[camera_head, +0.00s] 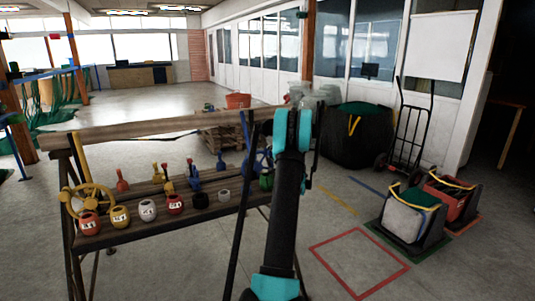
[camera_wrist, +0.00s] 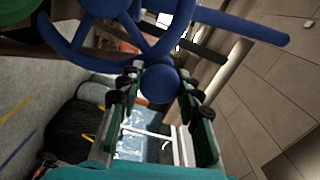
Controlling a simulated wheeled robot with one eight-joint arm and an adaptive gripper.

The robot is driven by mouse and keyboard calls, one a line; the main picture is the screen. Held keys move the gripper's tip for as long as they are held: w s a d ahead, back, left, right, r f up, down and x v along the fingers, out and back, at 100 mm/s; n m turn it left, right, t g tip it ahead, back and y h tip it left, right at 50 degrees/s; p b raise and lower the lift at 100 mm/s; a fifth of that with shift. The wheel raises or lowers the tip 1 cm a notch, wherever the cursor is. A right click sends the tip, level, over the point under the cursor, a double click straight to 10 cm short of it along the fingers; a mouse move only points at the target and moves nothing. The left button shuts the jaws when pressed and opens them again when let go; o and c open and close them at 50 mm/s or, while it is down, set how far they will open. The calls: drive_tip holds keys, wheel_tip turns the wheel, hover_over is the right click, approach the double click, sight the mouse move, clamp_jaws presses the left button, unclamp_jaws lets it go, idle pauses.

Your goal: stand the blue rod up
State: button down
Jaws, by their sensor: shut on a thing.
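My gripper (camera_wrist: 160,95) has its two green-padded fingers on either side of a round blue end (camera_wrist: 158,84), which looks like the blue rod seen end-on. Blue curved and straight bars (camera_wrist: 105,35) lie around and behind it, like a spoked handwheel, and a straight blue bar (camera_wrist: 245,26) sticks out to the right. I cannot tell how these parts join the held end. In the head view, blue parts (camera_head: 262,160) show beside my dark arm at the right end of the wooden bench. My arm hides most of the gripper and the held piece there.
The bench (camera_head: 150,225) holds a yellow handwheel (camera_head: 85,200), several small numbered pots, and red, yellow and blue upright pieces. A wooden beam (camera_head: 160,127) runs behind them. A black bin (camera_head: 355,145), a hand truck (camera_head: 407,125) and two crates stand right. Floor inside the red square is clear.

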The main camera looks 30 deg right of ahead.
drive_tip(key=shift+d+f+m, duration=0.65)
drive_tip(key=shift+d+m, duration=0.1)
drive_tip(key=shift+m, duration=0.35)
drive_tip(key=c, duration=1)
unclamp_jaws()
drive_tip(key=shift+c, duration=0.2)
drive_tip(key=shift+s, duration=0.1)
drive_tip(key=s, duration=1.2)
drive_tip(key=shift+a, duration=0.2)
drive_tip(key=shift+w+a, duration=0.1)
